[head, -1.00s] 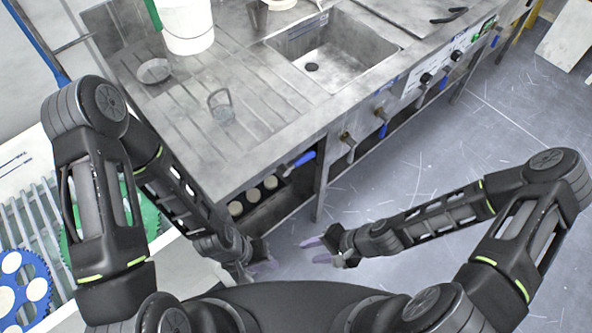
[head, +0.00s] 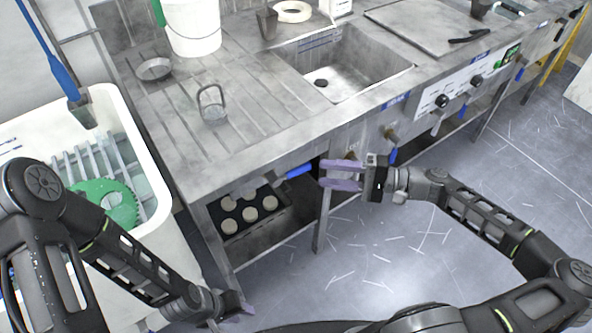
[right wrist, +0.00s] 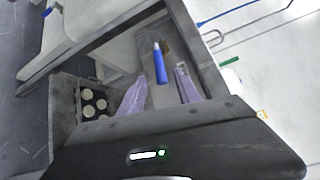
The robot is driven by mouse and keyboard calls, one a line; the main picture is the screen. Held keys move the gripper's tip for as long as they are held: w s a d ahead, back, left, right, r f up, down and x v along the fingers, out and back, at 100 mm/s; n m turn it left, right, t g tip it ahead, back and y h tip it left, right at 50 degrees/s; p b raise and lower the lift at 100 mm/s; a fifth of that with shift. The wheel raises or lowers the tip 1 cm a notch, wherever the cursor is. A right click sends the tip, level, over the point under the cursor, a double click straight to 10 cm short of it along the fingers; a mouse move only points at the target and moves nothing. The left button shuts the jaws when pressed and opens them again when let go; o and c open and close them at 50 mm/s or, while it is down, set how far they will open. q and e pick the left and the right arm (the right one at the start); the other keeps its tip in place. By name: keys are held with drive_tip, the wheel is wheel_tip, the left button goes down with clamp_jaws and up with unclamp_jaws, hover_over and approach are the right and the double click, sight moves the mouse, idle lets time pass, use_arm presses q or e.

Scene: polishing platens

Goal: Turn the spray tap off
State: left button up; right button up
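A blue lever handle (head: 298,171) sticks out under the bench's front edge, left of my right gripper; a blue lever also shows in the right wrist view (right wrist: 160,63). A brass tap with a blue lever (head: 393,155) is further right on the front panel. Another brass fitting (head: 350,157) is partly hidden behind my right gripper. I cannot tell which one is the spray tap. My right gripper (head: 322,173) is open, its purple fingers pointing left toward the blue handle, apart from it. In the right wrist view the lever lies ahead between the fingers (right wrist: 160,75). My left gripper (head: 230,318) is low, open and empty.
A tray of round pucks (head: 228,226) sits below. A white tub (head: 150,185) with a green gear (head: 105,205) stands left. The floor at right is clear.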

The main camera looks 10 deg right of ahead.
sight(305, 171)
drive_tip(key=shift+p+x, duration=0.35)
drive_tip(key=shift+x, duration=3.65)
clamp_jaws()
